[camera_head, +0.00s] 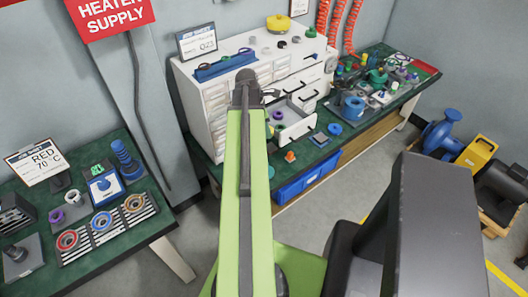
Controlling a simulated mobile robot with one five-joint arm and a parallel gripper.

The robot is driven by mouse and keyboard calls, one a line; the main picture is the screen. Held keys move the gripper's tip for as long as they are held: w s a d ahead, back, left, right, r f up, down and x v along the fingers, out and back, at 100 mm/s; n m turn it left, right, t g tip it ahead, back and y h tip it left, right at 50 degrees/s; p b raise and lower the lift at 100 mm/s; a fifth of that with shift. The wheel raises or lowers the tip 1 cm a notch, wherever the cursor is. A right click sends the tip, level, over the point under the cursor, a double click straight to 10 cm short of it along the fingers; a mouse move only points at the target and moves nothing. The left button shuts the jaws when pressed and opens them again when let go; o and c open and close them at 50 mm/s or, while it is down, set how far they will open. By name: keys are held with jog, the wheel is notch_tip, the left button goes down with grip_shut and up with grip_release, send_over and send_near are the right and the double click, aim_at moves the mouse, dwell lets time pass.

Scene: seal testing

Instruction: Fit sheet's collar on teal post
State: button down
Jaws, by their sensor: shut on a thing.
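My gripper (268,94) is at the far end of my raised green arm, in front of the white drawer cabinet. It is small and dark here, partly hidden by my wrist. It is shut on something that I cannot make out. An open drawer (297,130) below it on the right holds a purple collar (278,115) and a green collar (278,131). A card (197,41) on the cabinet seems to read QZ5. Another sheet (42,160) on the left bench reads RED 70°C. A teal-green piece (377,77) is on the right bench; I cannot tell whether it is the post.
A blue collar (335,129) and an orange cone (290,156) lie on the bench before the cabinet. The left bench has a ribbed blue post (125,158) and several rings on a slatted rack (110,226). A blue pump (442,134) stands right.

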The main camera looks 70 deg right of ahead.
jog(key=f+b, duration=0.8)
jog(key=f, duration=0.1)
jog(key=f+b, duration=0.4)
jog(key=shift+w+a+f, duration=0.15)
jog(key=shift+w+f, duration=0.1)
jog(key=shift+r, duration=0.15)
jog(key=shift+f+b, duration=2)
jog(key=shift+b, duration=0.05)
jog(key=shift+s+f+b, duration=0.1)
jog(key=shift+f+b, duration=0.3)
jog(key=shift+f, duration=0.05)
jog(key=c, duration=0.7)
grip_release()
notch_tip(320, 180, up, 7)
jog(key=p, duration=0.7)
